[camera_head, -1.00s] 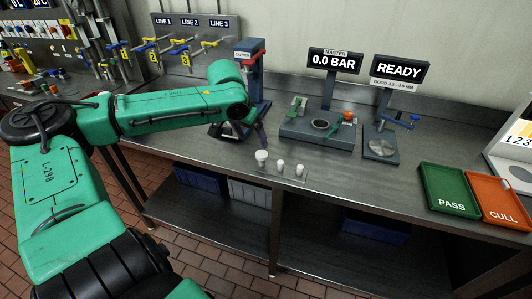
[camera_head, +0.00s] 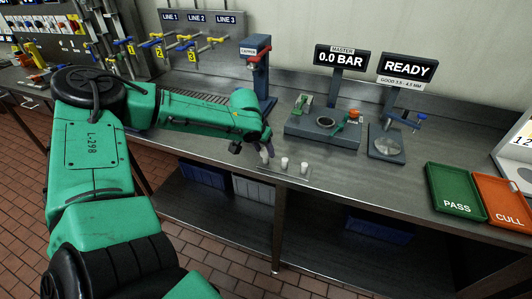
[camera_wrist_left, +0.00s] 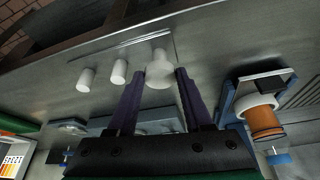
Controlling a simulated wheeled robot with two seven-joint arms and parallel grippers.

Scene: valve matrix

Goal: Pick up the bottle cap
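Three small white cap-like pieces stand in a row on a thin clear strip on the bench. The leftmost piece (camera_head: 264,157) is partly hidden by my left gripper (camera_head: 262,150); the middle (camera_head: 284,162) and right (camera_head: 303,167) ones are free. In the left wrist view, my left gripper (camera_wrist_left: 160,74) has its two dark fingers spread, with the largest white piece (camera_wrist_left: 159,66) between their tips. I see gaps beside it, so no grip shows. The other two pieces (camera_wrist_left: 119,71) (camera_wrist_left: 86,79) stand outside the fingers to the left. My right gripper is out of view.
A capper stand (camera_head: 258,75) rises behind the gripper. A pressure fixture (camera_head: 322,128) and a gauge stand (camera_head: 386,146) are further right. Green PASS (camera_head: 456,207) and orange CULL (camera_head: 503,188) trays lie at the right. The bench front beside the pieces is clear.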

